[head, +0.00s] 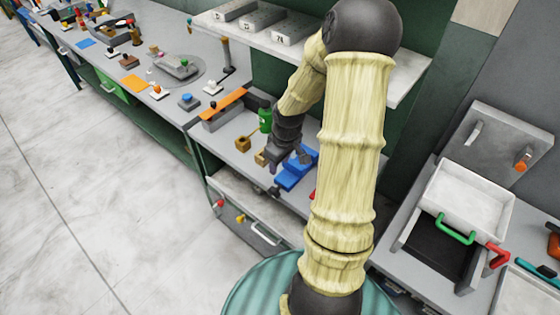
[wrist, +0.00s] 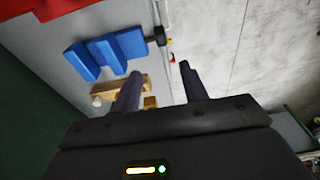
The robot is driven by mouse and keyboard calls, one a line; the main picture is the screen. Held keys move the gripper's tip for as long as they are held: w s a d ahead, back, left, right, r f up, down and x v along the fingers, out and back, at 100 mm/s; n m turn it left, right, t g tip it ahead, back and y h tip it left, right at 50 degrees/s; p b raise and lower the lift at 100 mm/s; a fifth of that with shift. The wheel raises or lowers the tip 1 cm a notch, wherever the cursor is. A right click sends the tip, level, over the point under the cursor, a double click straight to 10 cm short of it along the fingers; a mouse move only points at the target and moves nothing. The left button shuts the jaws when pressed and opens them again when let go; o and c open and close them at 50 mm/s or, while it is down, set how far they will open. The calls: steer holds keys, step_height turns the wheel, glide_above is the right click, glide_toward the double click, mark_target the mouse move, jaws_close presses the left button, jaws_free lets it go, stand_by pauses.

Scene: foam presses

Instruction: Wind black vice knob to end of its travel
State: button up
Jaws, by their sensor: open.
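The blue vice (wrist: 105,50) shows in the wrist view at the upper left, lying on the grey bench. Its black knob (wrist: 155,35) sticks out at its right end, near the bench edge. My gripper (wrist: 158,82) is open and empty, its two dark fingers apart. In this picture the fingertips are below the knob, not around it. In the head view the blue vice (head: 296,172) is just right of my gripper (head: 274,165), which hangs over the bench.
Wooden pieces (head: 243,143) and a green can (head: 265,120) stand close to the vice. An orange-topped bar (head: 222,104) lies farther left. A shelf (head: 300,40) overhangs the bench. A green-handled tray (head: 468,200) is at the right. The floor at left is clear.

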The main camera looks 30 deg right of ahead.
steer(key=shift+a, duration=0.1)
steer(key=s+a+r+m, duration=0.2)
steer(key=s+a+r, duration=0.3)
steer(key=a, duration=0.2)
steer(key=s+a+r+m+t, duration=0.1)
steer(key=s+a+r+m, duration=0.1)
steer(key=s+a+r, duration=0.3)
steer(key=shift+a+r+h, duration=0.3)
steer(key=shift+a+r, duration=0.05)
steer(key=shift+a, duration=0.85)
steer(key=shift+c, duration=0.8)
